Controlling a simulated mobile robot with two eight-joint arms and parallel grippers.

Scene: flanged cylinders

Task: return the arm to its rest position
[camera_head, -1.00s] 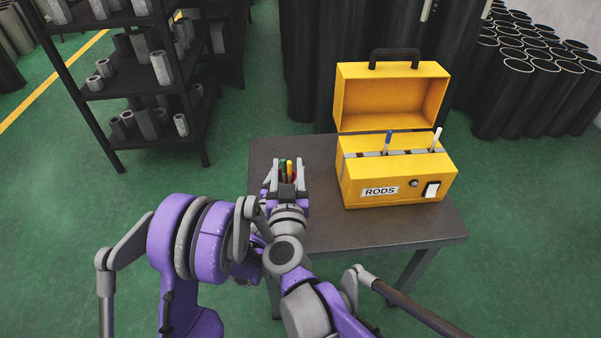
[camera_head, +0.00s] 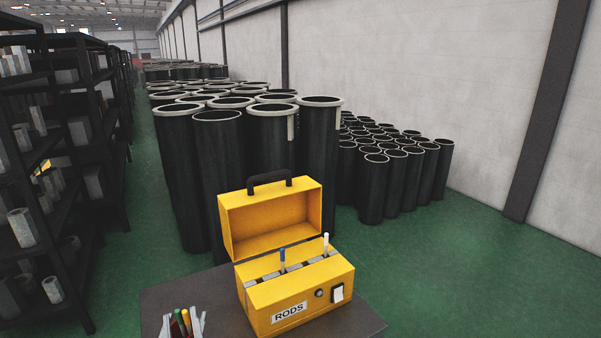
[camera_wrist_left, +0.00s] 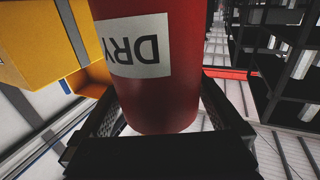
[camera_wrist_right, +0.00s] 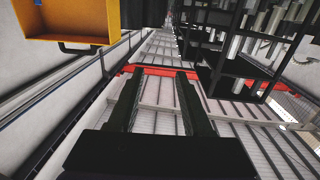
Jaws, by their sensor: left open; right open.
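A red cup (camera_wrist_left: 155,95) with a white label reading DRY, upside down in the picture, fills the middle of the left wrist view. My left gripper (camera_wrist_left: 158,90) is open with the cup between its fingers; contact cannot be told. In the head view, coloured rods (camera_head: 180,322) show at the bottom edge, and the cup's body is hardly visible there. In the right wrist view my right gripper (camera_wrist_right: 158,72) is open and empty. My arms are otherwise out of the head view.
A yellow box (camera_head: 295,295) labelled RODS stands open on the dark table (camera_head: 200,288), with a blue-tipped and a white-tipped rod in it. Black shelving (camera_head: 60,150) is at the left. Tall black cylinders (camera_head: 200,170) stand behind. Green floor at the right is clear.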

